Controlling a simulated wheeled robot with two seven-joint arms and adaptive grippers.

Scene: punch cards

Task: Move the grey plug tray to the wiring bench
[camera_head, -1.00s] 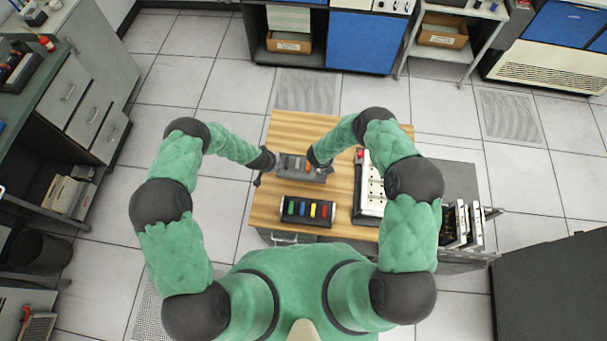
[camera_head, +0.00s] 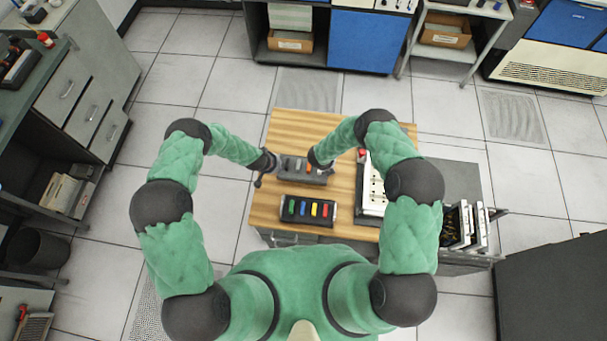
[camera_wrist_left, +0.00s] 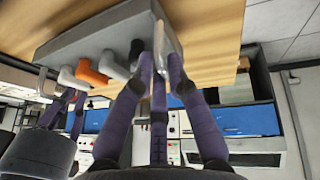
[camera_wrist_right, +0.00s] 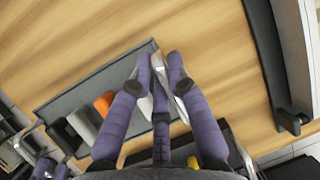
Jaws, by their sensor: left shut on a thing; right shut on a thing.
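The grey plug tray (camera_head: 318,178) is over the wooden top of the table, with grey, orange and dark plugs in it. It also shows in the left wrist view (camera_wrist_left: 75,40) and the right wrist view (camera_wrist_right: 62,102). My left gripper (camera_head: 268,166) is at its left end, and its purple fingers (camera_wrist_left: 161,62) are shut on a pale handle there. My right gripper (camera_head: 316,163) is at its other end, with its fingers (camera_wrist_right: 160,66) shut on that handle. I cannot tell whether the tray touches the wood. My arms hide part of its far side.
A black tray with coloured plugs (camera_head: 308,210) lies just in front of the grey tray. A white panel (camera_head: 372,200) stands to its right. Bare wood (camera_head: 300,122) is free behind. A side bench with drawers (camera_head: 85,90) stands at left; open floor lies between.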

